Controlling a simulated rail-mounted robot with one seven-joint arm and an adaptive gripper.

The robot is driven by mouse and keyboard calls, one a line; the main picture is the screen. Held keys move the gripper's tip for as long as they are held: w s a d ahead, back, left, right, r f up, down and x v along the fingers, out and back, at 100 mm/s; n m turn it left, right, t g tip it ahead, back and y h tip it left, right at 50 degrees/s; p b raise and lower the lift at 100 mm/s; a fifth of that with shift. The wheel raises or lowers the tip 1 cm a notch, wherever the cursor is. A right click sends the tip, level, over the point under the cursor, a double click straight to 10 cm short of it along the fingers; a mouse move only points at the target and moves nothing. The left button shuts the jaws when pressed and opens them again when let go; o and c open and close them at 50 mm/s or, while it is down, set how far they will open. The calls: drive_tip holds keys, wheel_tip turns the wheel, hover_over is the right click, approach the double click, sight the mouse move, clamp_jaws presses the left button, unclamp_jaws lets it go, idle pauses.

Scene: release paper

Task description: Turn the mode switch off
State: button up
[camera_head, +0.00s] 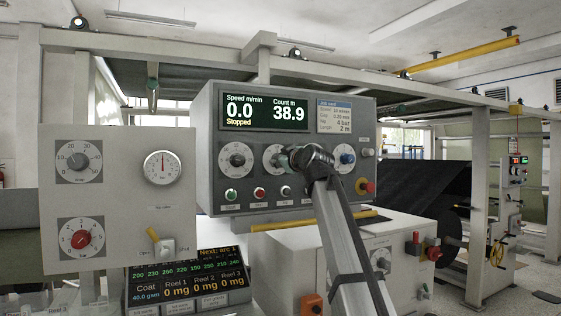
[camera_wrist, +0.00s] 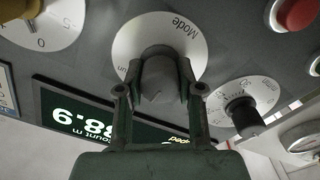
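The mode switch is a dark knob (camera_wrist: 160,80) on a round white dial (camera_wrist: 128,42) marked "Mode", upside down in the wrist view. A label ending in "un" shows at the dial's left edge; other position marks are hidden. My gripper (camera_wrist: 160,88) stands in front of the dial with one finger on each side of the knob, and I see no clear gap between them. In the head view, my gripper (camera_head: 292,158) is at the grey panel's middle dial (camera_head: 270,157) and covers its knob, so its pointer does not show there.
The grey panel (camera_head: 207,190) has a dial (camera_head: 237,160) to the left, a blue knob (camera_head: 347,158) to the right, a row of buttons (camera_head: 231,195) below and a red emergency button (camera_head: 367,187). Its display (camera_head: 263,112) reads "Stopped". A lighter panel (camera_head: 118,200) stands at left.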

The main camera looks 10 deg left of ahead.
drive_tip(key=o, duration=0.5)
drive_tip(key=shift+c, duration=0.2)
drive_tip(key=v, duration=1.2)
